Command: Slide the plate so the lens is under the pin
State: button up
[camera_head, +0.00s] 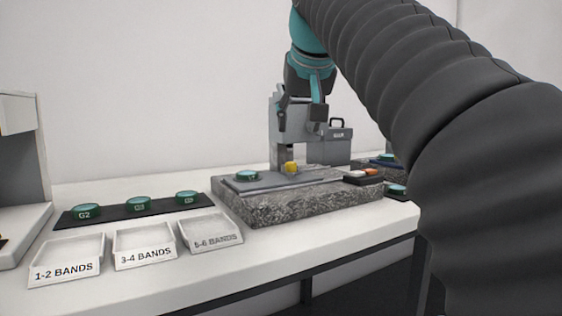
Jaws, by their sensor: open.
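A flat grey plate (268,187) lies on a speckled granite block (280,207). A green-rimmed lens (246,175) sits at the plate's left end. A yellow knob (291,168) stands near the middle, to the right of the lens. Behind it rises a grey instrument column (289,152); I cannot make out the pin, and my gripper covers part of the column's upper half. My gripper (299,120) points down in front of the column, above the yellow knob and apart from it. Its fingers are spread with nothing between them.
Left of the block, several lenses, one marked G2 (84,211), stand on a black strip (110,212). Labelled white trays, such as 1-2 BANDS (66,262), sit in front. Orange and white items (363,174) lie at the block's right end. A grey box (337,146) stands behind.

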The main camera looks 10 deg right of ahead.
aim_at(291, 163)
jog(key=b+x, duration=0.2)
jog(key=x, duration=1)
jog(key=shift+w+f, duration=0.2)
jog(key=shift+f, duration=0.1)
grip_shut()
